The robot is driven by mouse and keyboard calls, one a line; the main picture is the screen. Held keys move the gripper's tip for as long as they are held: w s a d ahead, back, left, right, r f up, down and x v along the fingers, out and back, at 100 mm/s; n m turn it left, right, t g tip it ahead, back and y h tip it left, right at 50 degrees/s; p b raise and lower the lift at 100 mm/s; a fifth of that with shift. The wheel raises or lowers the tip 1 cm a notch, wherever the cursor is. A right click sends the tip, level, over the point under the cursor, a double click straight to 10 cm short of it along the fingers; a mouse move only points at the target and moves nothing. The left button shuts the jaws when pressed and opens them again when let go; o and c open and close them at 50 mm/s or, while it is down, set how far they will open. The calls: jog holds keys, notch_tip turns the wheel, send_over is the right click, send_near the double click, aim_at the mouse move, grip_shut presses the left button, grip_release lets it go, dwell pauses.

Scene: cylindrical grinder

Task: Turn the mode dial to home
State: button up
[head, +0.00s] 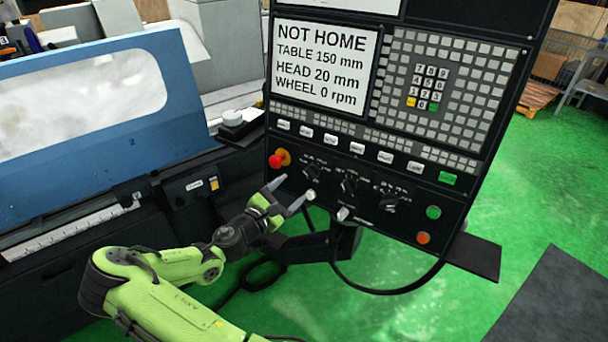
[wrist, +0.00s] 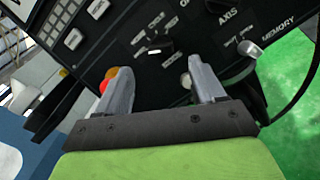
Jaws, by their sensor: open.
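The control panel (head: 330,165) carries a row of black dials. The leftmost dial (head: 313,171) sits right of the red button and shows in the wrist view (wrist: 157,47) with a pale pointer mark and small labels around it. I cannot read which label it points to, nor tell for sure which dial is the mode dial. The middle dial (head: 349,183) and right dial (head: 390,200) are farther right. My gripper (head: 291,190) is open and empty, just in front of the panel below and left of the leftmost dial. Its two grey fingers (wrist: 162,78) stand apart, not around the dial.
The screen (head: 325,66) reads NOT HOME, TABLE 150 mm, HEAD 20 mm, WHEEL 0 rpm. A red button (head: 275,161) is near my left finger. A small pale knob (head: 311,195) is by my right finger; a grey lever (head: 343,214) is farther right. A blue machine cover (head: 100,120) stands left.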

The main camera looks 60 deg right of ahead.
aim_at(309, 176)
jog(key=d, duration=0.2)
jog(key=s+d, duration=0.1)
jog(key=d, duration=0.2)
jog(key=d+p, duration=0.1)
jog(key=d, duration=0.2)
jog(key=shift+s, duration=0.3)
jog(key=shift+a, duration=0.1)
jog(key=c, duration=1.1)
jog(key=shift+m, duration=0.3)
jog(key=m+b, duration=0.2)
jog(key=m, duration=0.1)
jog(key=shift+f+m+g+y, duration=0.1)
jog(key=shift+m+g+y, duration=0.2)
jog(key=shift+m+g, duration=0.1)
jog(key=shift+m+y+b, duration=0.4)
jog(key=shift+m+b, duration=0.95)
jog(key=shift+m, duration=0.75)
